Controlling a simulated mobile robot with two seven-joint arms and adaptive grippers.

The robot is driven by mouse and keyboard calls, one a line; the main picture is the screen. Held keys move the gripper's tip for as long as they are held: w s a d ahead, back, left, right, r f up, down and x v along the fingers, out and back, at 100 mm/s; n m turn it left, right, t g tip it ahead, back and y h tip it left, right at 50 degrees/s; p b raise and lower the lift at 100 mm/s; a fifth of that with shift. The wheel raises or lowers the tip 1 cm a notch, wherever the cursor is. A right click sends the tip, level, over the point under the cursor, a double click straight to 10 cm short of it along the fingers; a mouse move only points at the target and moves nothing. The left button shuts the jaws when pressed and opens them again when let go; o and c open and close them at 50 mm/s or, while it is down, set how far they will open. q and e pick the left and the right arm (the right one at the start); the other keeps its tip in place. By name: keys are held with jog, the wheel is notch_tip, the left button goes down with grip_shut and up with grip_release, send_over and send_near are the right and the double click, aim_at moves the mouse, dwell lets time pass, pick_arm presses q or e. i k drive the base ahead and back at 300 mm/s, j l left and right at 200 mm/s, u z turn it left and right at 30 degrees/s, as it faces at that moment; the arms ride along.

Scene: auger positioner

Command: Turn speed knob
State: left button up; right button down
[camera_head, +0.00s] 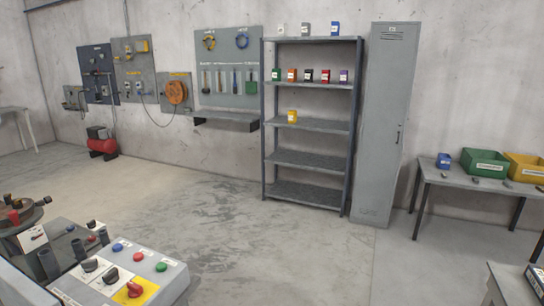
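A grey control box (172,285) stands at the lower left, cut off by the bottom edge. Its sloped top carries two black knobs, one at the left (90,265) and one nearer the middle (111,275). A red rotary switch (134,290) sits on a yellow plate in front of them. Behind are a blue button (117,246), a white button (126,255), a red button (138,256) and a green button (161,267). The labels are too small to read, so I cannot tell which knob is for speed. Neither of my grippers shows.
Left of the box is machinery with a round dark table (20,214). A shelf rack (309,155) and a grey locker (386,130) stand at the back wall. A table with bins (485,162) is at the right. The floor in the middle is clear.

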aim_at(90, 265)
jog(key=u, duration=0.4)
jog(key=i+u, duration=0.1)
jog(key=u, duration=0.3)
jog(key=l+u, duration=0.1)
jog(key=u, duration=0.3)
jog(key=l+u, duration=0.1)
jog(key=u, duration=0.75)
jog(key=l+u, duration=0.95)
jog(key=k+l+u, duration=0.2)
jog(key=l, duration=0.2)
jog(key=l+u, duration=0.2)
jog(key=l, duration=0.15)
jog(key=k+l+u, duration=0.15)
jog(key=l, duration=0.2)
jog(key=k+l, duration=0.15)
jog(key=l, duration=0.25)
jog(key=k+l+u, duration=0.1)
jog(key=l, duration=0.35)
jog(key=k+l, duration=0.5)
jog(key=l, duration=0.3)
jog(key=k+l+u, duration=0.1)
jog(key=l, duration=0.35)
jog(key=k, duration=0.05)
